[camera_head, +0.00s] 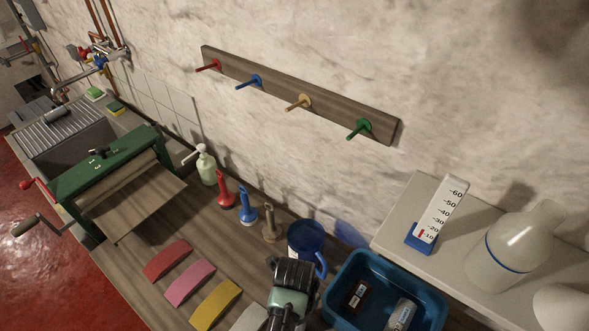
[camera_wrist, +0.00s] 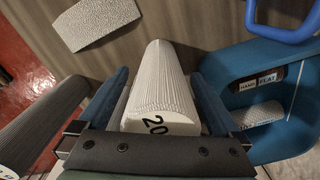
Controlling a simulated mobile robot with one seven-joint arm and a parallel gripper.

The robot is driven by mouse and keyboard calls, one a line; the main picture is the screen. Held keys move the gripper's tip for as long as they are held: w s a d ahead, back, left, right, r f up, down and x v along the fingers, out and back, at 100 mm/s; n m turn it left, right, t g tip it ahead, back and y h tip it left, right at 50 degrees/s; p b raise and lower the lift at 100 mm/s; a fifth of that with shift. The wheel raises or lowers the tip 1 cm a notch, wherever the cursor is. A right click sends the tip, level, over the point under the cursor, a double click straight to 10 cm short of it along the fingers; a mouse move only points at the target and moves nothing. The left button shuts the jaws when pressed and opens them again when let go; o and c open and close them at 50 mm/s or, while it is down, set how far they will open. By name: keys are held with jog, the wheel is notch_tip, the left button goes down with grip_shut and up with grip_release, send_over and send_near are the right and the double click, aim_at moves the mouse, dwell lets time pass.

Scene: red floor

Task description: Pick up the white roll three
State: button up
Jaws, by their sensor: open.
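A white ribbed roll (camera_wrist: 158,85) with "20" on its near end lies on the wooden bench in the wrist view. My gripper (camera_wrist: 160,76) is open, with one blue finger on each side of this roll. A narrow gap shows at the fingers, and I cannot tell whether either one touches it. In the head view my gripper (camera_head: 288,302) is low over the bench, left of the blue tray, and the roll is hidden there. A darker grey ribbed roll (camera_wrist: 45,120) lies left of my gripper. No "three" shows on either roll.
The blue tray (camera_head: 437,300) stands close on the right, holding a dark labelled block (camera_head: 357,295) and a white piece (camera_head: 401,314). A blue mug (camera_head: 305,238) is behind my gripper. Coloured curved pieces (camera_head: 190,283) and a green roller press (camera_head: 105,165) are left.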

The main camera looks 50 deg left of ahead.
grip_shut()
dwell(0.5)
jog(key=shift+r, duration=0.1)
